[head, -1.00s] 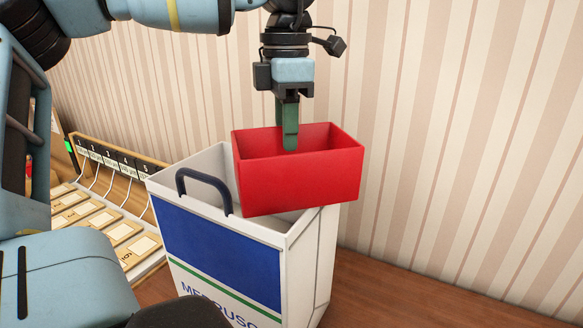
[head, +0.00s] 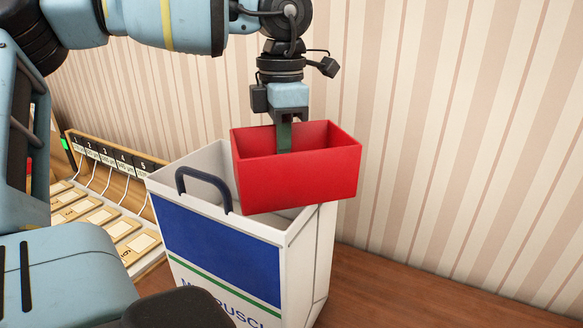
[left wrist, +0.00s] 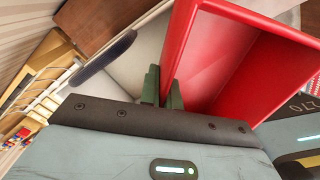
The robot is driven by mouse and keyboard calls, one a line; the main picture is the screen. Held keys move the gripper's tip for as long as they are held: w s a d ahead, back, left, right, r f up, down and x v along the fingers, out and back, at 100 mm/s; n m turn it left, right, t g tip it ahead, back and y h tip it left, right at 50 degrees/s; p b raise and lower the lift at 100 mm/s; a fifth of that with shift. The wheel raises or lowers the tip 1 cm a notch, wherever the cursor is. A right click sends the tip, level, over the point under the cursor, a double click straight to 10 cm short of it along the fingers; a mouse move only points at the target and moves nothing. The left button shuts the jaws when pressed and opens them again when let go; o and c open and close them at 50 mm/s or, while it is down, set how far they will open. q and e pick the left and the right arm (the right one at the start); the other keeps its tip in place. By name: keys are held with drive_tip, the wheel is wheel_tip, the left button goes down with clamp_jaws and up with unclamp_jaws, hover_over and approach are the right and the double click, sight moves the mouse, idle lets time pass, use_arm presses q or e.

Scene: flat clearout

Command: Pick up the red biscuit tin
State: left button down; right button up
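The red biscuit tin (head: 300,179) is an open rectangular box, slightly tilted, at the mouth of a white and blue bag (head: 220,247). My left gripper (head: 284,140) points down at the tin's far wall. In the head view one green finger is inside the tin, its tip hidden by the near wall. In the left wrist view the fingers (left wrist: 163,88) are close together with the wall of the tin (left wrist: 215,60) between them, so the gripper looks shut on it. The tin's underside is hidden. My right gripper is not in view.
The bag's dark handle (head: 203,188) arches up left of the tin. A numbered rack (head: 112,160) with cables and tan blocks stands left of the bag. A striped wall is close behind. The wooden surface (head: 420,290) at right is clear.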

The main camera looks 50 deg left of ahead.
use_arm(q)
drive_tip(key=shift+r, duration=0.1)
drive_tip(key=shift+r, duration=0.15)
wheel_tip(320, 180, up, 10)
drive_tip(key=shift+f+b, duration=0.2)
drive_tip(key=shift+b, duration=0.15)
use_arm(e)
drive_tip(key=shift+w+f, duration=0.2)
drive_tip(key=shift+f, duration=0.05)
